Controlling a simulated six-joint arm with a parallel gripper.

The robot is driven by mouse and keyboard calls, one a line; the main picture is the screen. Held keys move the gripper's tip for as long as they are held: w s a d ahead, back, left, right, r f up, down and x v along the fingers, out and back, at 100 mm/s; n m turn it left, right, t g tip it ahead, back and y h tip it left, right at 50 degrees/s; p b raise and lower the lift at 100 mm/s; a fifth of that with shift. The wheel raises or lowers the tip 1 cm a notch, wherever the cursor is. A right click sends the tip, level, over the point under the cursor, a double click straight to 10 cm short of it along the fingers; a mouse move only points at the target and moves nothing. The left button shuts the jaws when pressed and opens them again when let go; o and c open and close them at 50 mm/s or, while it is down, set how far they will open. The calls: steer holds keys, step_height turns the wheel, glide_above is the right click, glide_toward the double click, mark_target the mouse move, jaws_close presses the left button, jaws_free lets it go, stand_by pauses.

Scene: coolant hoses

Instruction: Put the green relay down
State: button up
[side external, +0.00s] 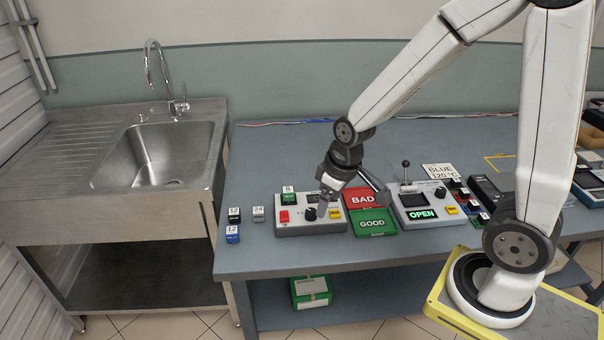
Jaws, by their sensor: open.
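A green relay (289,198) with a white, numbered top sits upright at the back left of a pale control box (292,228) on the bench. My gripper (352,196) is open, with its fingers spread over the right side of that box and the red BAD tray (357,207). It is to the right of the green relay, apart from it, and I see nothing between its fingers. The green GOOD tray (373,229) lies in front of the BAD tray. My gripper hides part of the box and of the BAD tray.
Black (234,216), grey (258,215) and blue (233,235) relays stand left of the box. A second box reading OPEN (422,214), with an upright lever (405,171), stands right of the trays. Several small blocks crowd its right. The back left bench (265,155) is clear.

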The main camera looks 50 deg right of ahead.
steer(key=shift+m, duration=0.7)
steer(key=s, duration=0.1)
steer(key=s+a, duration=0.1)
steer(key=s, duration=0.2)
steer(key=shift+s+a+f, duration=0.1)
steer(key=shift+s+a, duration=0.2)
